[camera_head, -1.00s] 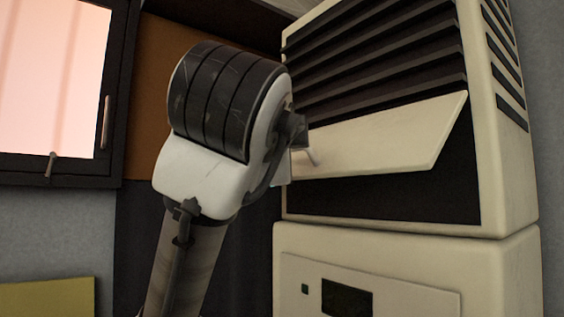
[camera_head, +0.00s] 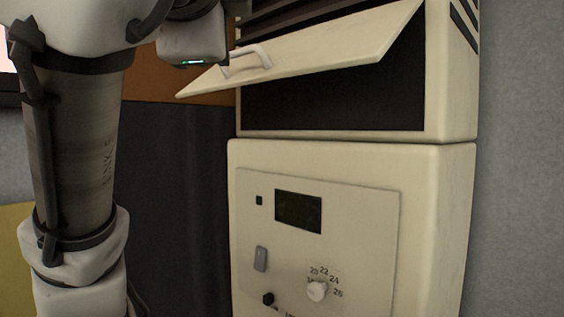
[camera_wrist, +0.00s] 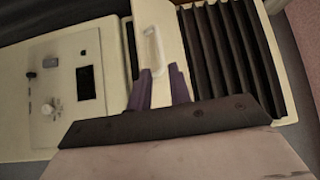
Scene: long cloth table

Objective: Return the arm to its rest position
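My gripper (camera_wrist: 159,71) shows in the wrist view as two dark purple fingers with a gap between them, open and empty. The white handle (camera_wrist: 155,50) of the flap lies just beyond the fingertips in that view; the exact distance is hard to tell. In the head view my arm stands at the left and part of my wrist is at the top; my fingers cannot be made out there. The cream flap (camera_head: 330,48) of the cabinet is tilted open, with its handle (camera_head: 247,62) near its left end, close to my wrist.
The cream cabinet (camera_head: 452,200) stands right of my arm. Its lower panel has a dark display (camera_head: 298,212), a grey switch (camera_head: 260,259) and a white dial (camera_head: 317,291). Dark slats (camera_wrist: 236,60) lie beside the flap. A grey wall (camera_head: 520,160) is at the right.

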